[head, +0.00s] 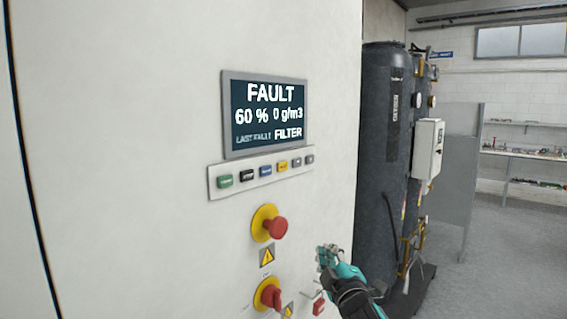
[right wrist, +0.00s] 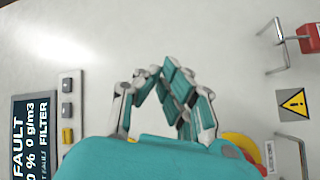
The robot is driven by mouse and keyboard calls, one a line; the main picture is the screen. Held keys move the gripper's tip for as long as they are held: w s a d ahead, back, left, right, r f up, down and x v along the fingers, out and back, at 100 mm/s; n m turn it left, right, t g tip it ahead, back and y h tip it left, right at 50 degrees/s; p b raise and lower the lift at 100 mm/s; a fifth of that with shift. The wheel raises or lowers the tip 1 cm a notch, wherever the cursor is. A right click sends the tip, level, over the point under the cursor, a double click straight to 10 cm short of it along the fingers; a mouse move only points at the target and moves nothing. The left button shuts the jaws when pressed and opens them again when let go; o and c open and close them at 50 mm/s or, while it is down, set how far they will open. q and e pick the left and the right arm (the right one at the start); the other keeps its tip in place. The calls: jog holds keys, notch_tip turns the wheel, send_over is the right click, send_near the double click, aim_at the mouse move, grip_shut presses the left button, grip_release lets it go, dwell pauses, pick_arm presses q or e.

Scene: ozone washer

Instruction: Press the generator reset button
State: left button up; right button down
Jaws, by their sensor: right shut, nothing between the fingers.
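A strip of small buttons (head: 210,185) is on the white cabinet front below the screen. My right gripper (head: 325,252) is shut and empty, below and right of the strip, apart from the buttons. My left gripper is not in view.
The screen (head: 264,113) reads FAULT, with FILTER as last fault. A red mushroom button (head: 275,228) on a yellow ring and a red rotary switch (head: 269,295) sit below the strip. Dark tanks (head: 384,140) stand right of the cabinet. Open floor (head: 500,250) lies further right.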

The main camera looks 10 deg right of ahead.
aim_at(282, 166)
jog(key=s+r+n+t, duration=0.1)
jog(key=s+r, duration=0.3)
jog(key=r, duration=0.6)
jog(key=s+a+r+n+t+p, duration=0.1)
jog(key=s+r+t, duration=0.2)
jog(key=r, duration=0.6)
jog(key=shift+s+a+r, duration=0.3)
jog(key=shift+s+r, duration=0.05)
jog(key=shift+s, duration=0.25)
jog(key=w+a, duration=0.5)
jog(key=w, duration=0.2)
jog(key=shift+a+b, duration=0.2)
jog(key=shift+b, duration=0.15)
jog(key=shift+w+a, duration=0.1)
jog(key=shift+w+a, duration=0.2)
jog(key=shift+w, duration=0.05)
